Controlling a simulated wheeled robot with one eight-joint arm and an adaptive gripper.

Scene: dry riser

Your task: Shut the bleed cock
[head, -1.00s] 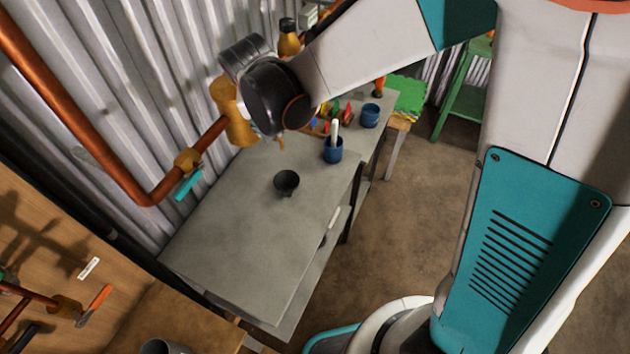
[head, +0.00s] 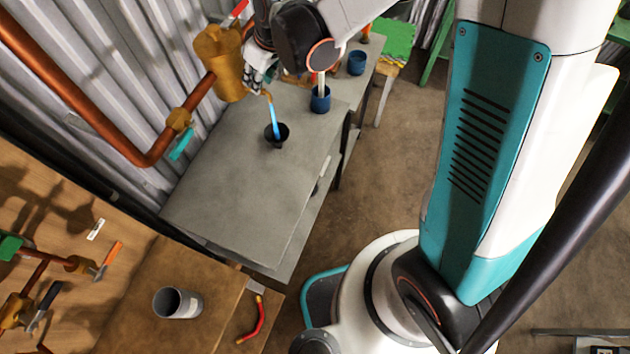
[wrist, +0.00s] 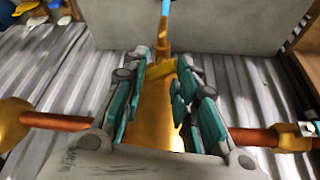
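A brass body (head: 222,62) sits on the copper pipe along the corrugated wall, with a red lever (head: 236,12) above it. A thin brass spout (head: 268,95) points down from its side, and a blue stream (head: 273,118) runs from it into a black cup (head: 277,137) on the bench. My gripper (head: 256,82) is beside the body and spout. In the wrist view my gripper (wrist: 165,78) is open, its teal-padded fingers either side of the brass body (wrist: 155,115) as seen, with the spout (wrist: 163,48) beyond the tips. I cannot tell whether they touch it. The cock's own handle is not clear.
A teal-handled valve (head: 182,146) is lower on the pipe. The grey bench (head: 235,200) is largely clear at its near end. A blue cup (head: 320,100) stands further back. At lower left are a wooden board with small valves and a grey can (head: 178,302).

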